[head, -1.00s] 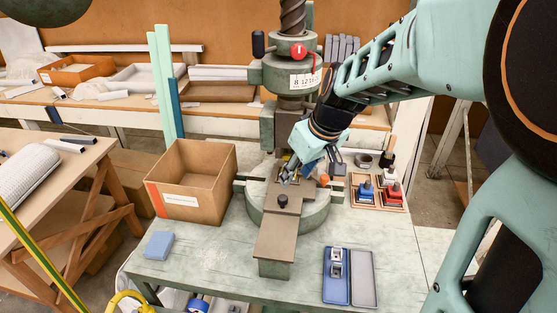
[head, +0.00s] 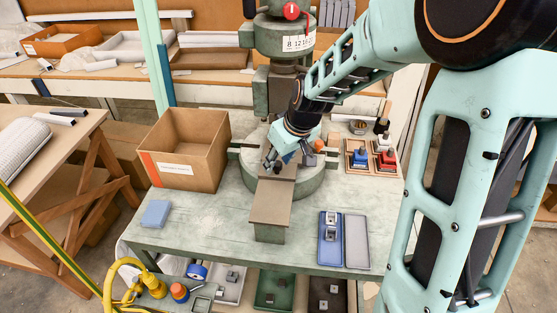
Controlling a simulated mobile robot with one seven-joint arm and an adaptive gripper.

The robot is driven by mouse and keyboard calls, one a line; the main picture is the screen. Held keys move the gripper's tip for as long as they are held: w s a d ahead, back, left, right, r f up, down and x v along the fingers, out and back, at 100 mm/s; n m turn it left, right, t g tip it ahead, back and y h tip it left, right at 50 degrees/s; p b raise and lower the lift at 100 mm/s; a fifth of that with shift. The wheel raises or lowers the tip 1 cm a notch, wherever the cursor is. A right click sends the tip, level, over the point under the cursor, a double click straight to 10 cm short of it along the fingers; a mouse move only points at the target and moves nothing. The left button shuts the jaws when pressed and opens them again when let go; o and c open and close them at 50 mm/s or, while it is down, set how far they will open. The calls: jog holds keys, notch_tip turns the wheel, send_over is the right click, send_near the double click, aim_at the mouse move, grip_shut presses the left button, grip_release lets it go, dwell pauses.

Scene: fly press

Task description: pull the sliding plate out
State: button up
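The sliding plate (head: 271,208) is a flat brown-grey bar. It reaches from the round green press base toward the front of the table. Its small dark knob (head: 278,168) shows at the fingertips of my gripper (head: 277,161). My gripper comes down from the upper right, and its fingers look spread, one toward each side of the knob. Whether they touch the knob is too small to tell. The rear of the plate is hidden under my gripper and the press.
A cardboard box (head: 155,170) stands left of the press. A blue sponge-like block (head: 155,214) lies front left. A blue tray (head: 331,252) with metal parts and a grey one (head: 355,243) lie front right. Red and blue items stand behind. The table before the plate is clear.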

jog(key=shift+c, duration=0.7)
grip_shut()
jog(key=shift+s, duration=0.1)
